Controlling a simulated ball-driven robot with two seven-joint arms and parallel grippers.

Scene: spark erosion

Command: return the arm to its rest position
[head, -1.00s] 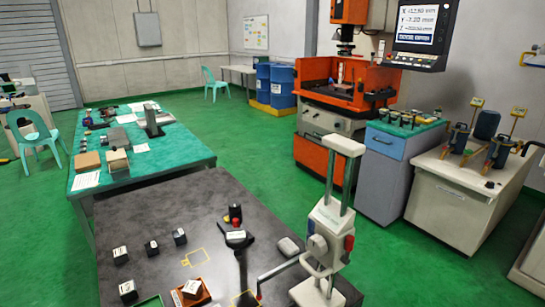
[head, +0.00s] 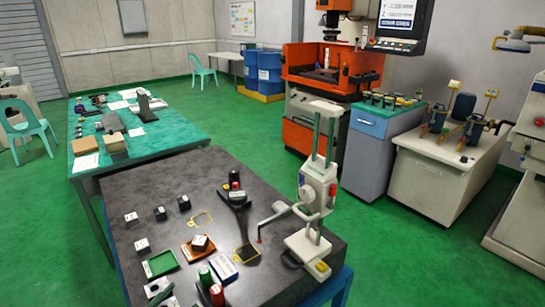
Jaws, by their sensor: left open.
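What seems to be my left gripper (head: 158,290) shows only as a small dark and pale shape low at the left, by the bottom edge of the head view. Its fingers are small and hard to make out. I see nothing held in it. My right gripper is not in view. The dark table (head: 150,185) carries a grey height gauge (head: 318,185) with a bent probe arm at its right side. A black fixture (head: 236,198) with a red knob stands near the back edge.
An orange tray (head: 188,250) holds one block. A green tray (head: 161,263), a green cylinder (head: 205,277) and a red cylinder (head: 217,295) are near the front. Green floor (head: 410,250) is clear to the right.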

